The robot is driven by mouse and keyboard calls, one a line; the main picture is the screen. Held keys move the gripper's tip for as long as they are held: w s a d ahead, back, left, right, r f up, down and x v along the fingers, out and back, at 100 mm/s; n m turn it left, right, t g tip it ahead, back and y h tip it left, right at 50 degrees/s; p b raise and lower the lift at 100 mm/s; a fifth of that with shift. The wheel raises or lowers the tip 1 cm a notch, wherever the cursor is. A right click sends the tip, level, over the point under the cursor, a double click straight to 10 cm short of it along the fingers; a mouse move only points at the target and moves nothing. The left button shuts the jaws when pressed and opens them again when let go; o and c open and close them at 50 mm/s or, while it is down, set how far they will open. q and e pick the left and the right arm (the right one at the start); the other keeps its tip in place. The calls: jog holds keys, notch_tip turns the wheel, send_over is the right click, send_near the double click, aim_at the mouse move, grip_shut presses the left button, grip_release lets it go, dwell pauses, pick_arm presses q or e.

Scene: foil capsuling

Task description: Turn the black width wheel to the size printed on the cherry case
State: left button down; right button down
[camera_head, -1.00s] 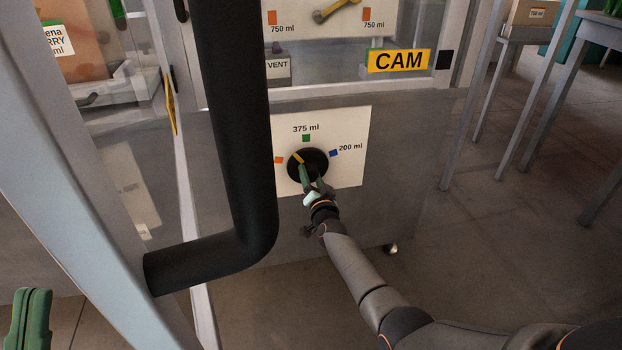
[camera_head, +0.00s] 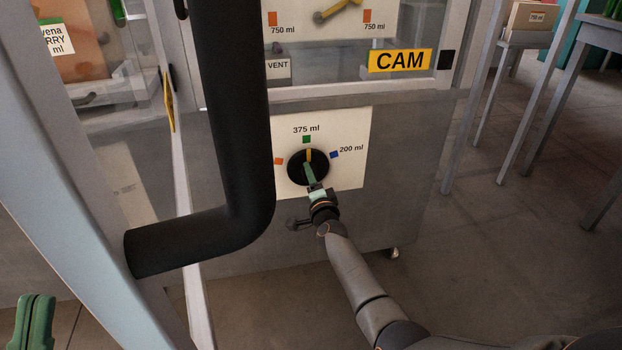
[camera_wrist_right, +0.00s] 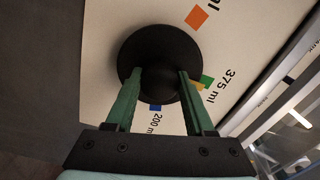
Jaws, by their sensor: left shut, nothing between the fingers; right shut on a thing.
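The black width wheel (camera_head: 294,168) sits on a white dial plate (camera_head: 350,125) low on the machine. Its yellow pointer stands almost straight up, at the green mark (camera_head: 306,139) under "375 ml". My right gripper (camera_head: 308,168) is shut on the wheel; in the right wrist view its two green fingers straddle the wheel's middle (camera_wrist_right: 158,50). The pointer there shows beside the green mark (camera_wrist_right: 207,81). The cherry case (camera_head: 85,62) is at the upper left behind glass; its label is cut off, showing "ml" but no number. My left gripper (camera_head: 38,300) is shut and empty at the lower left.
A blue mark (camera_head: 334,154) at "200 ml" and an orange mark (camera_head: 278,161) flank the wheel. A thick black pipe (camera_head: 235,120) stands left of the plate. An upper dial with "750 ml" marks is above the CAM sign (camera_head: 400,61).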

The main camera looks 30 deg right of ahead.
dwell(0.4)
jog(key=shift+c, duration=1.3)
grip_release()
pick_arm(q)
notch_tip(320, 180, up, 6)
jog(key=p, duration=0.5)
jog(key=shift+a+m+p, duration=0.3)
jog(key=shift+a+p, duration=0.05)
jog(key=shift+p, duration=0.05)
pick_arm(e)
jog(key=v, duration=1.2)
jog(key=shift+s, duration=0.3)
pick_arm(q)
jog(key=shift+s+d, duration=0.1)
